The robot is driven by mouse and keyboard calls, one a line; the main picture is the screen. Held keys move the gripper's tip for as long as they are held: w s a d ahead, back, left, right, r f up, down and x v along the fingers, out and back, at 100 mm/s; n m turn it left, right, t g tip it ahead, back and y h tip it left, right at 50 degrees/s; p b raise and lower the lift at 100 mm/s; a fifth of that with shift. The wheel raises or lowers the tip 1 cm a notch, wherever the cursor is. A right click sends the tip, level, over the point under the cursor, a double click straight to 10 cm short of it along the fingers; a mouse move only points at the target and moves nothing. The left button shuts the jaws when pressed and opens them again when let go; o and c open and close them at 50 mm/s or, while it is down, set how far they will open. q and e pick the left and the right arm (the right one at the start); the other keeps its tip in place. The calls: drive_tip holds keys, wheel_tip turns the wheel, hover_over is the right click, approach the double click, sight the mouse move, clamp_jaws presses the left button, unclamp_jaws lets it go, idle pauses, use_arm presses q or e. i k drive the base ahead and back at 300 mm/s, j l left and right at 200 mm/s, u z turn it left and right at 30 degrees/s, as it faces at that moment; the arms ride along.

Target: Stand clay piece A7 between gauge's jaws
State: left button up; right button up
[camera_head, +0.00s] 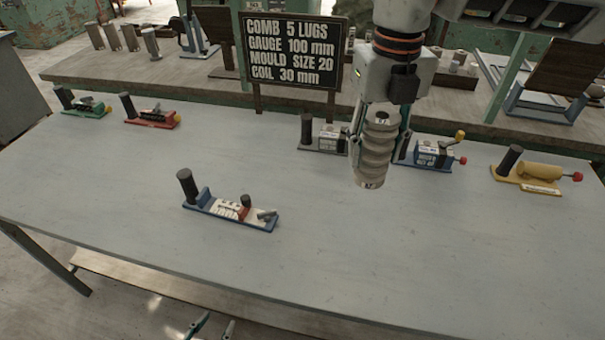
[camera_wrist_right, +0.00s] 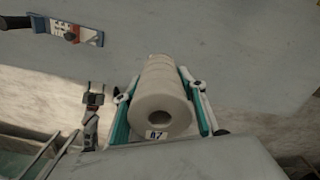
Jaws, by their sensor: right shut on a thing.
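The ribbed grey clay piece A7 (camera_head: 376,150) is upright in the air above the table, with a small label at its lower end; it also shows in the right wrist view (camera_wrist_right: 160,95), with a hole in its near end. My right gripper (camera_head: 380,130) is shut on it, one finger on each side. A blue-based device (camera_head: 230,212) with a black post, white scale and red part stands on the table, left of the held piece; it looks like the gauge. My left gripper (camera_head: 212,328) shows only its teal fingertips at the bottom edge, apart, nothing visible between them.
A sign (camera_head: 292,50) stands behind the table (camera_head: 130,210). Green (camera_head: 82,104) and red (camera_head: 150,112) devices stand at the far left. Grey (camera_head: 322,136), blue (camera_head: 436,152) and yellow (camera_head: 540,172) ones stand behind and right. The front middle is clear.

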sight(218, 206)
drive_tip(key=i+j, duration=0.1)
drive_tip(key=j, duration=0.45)
drive_tip(key=i+j, duration=0.1)
drive_tip(key=j, duration=0.45)
drive_tip(key=i+j, duration=0.1)
drive_tip(key=j, duration=0.45)
